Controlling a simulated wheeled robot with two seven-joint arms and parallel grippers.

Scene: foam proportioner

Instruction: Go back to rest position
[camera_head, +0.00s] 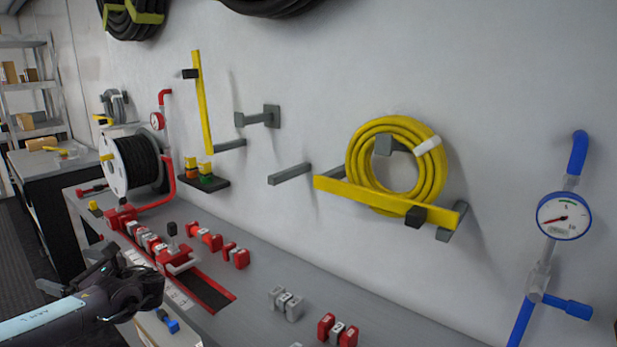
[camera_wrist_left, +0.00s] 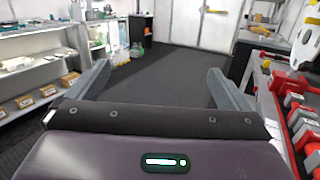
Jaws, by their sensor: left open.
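My left gripper (camera_head: 72,268) is at the lower left of the head view, beside the front edge of the grey workbench (camera_head: 262,305). In the left wrist view its two grey fingers stand wide apart, and the gripper (camera_wrist_left: 158,78) is open with nothing between them. Beyond the fingers is dark floor. My right gripper is not in either view.
Red valve fittings (camera_head: 178,258) line the bench, close to my left wrist. A hose reel (camera_head: 132,163) stands behind them. A yellow hose coil (camera_head: 352,165) and a blue pipe with gauge (camera_head: 577,155) are on the wall. Shelves (camera_wrist_left: 35,72) stand left; the aisle floor (camera_wrist_left: 165,65) is clear.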

